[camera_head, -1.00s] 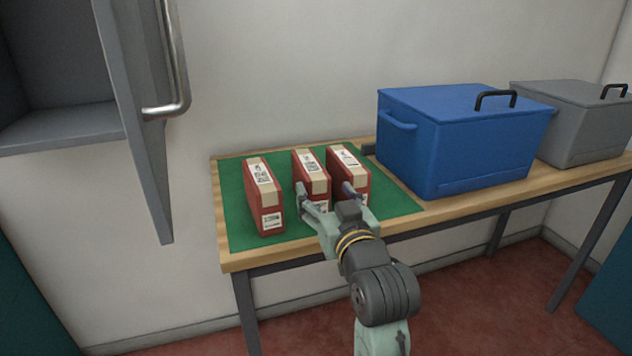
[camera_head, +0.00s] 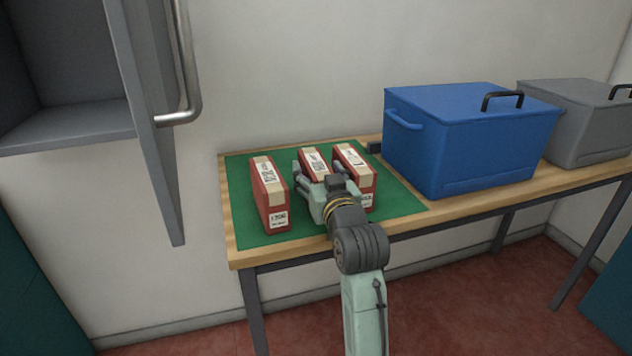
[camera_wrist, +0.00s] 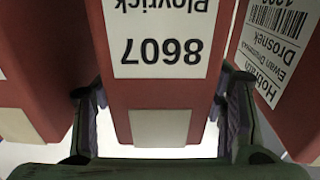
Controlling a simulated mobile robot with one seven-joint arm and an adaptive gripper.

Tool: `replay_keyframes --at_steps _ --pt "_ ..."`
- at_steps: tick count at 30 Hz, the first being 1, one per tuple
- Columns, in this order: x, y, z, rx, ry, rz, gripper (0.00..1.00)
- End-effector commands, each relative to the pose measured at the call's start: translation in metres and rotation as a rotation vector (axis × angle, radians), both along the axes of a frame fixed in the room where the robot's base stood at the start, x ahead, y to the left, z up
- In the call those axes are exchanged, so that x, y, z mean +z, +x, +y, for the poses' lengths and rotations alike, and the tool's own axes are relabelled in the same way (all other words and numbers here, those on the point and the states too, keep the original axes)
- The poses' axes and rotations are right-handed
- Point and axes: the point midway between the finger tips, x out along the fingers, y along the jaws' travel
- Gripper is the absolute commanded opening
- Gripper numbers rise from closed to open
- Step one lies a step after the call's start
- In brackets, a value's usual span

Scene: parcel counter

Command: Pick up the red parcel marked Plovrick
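Three red parcels with cream tape and white labels stand in a row on a green mat (camera_head: 243,222). The middle parcel (camera_head: 314,161) is marked "Plovrick" and "8607", upside down in the wrist view (camera_wrist: 160,95). My gripper (camera_head: 318,172) is open, with one finger on each side of this parcel. In the wrist view a narrow gap shows between the parcel and each finger of the gripper (camera_wrist: 158,115). My gripper hides the parcel's lower front in the head view. The right-hand parcel (camera_head: 357,176) has a label reading "Drosnek" in the wrist view (camera_wrist: 285,60).
The left-hand parcel (camera_head: 269,195) stands close to the gripper, and its side shows in the wrist view (camera_wrist: 35,60). A blue lidded box (camera_head: 460,140) and a grey box (camera_head: 580,120) stand to the right on the table. An open cabinet door (camera_head: 150,130) hangs at the left.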

Motion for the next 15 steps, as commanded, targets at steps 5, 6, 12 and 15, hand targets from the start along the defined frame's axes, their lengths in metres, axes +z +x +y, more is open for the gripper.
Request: replay_keyframes --at_steps 5,6,12,15 --pt "0.0000 -0.0002 -0.0003 0.000 0.000 0.000 0.51" --pt "-0.0001 -0.0003 -0.0002 0.000 0.000 0.000 0.48" --pt "0.0000 -0.0003 -0.0003 0.000 0.000 0.000 0.35" --pt "0.0000 -0.0003 -0.0003 0.000 0.000 0.000 0.28"
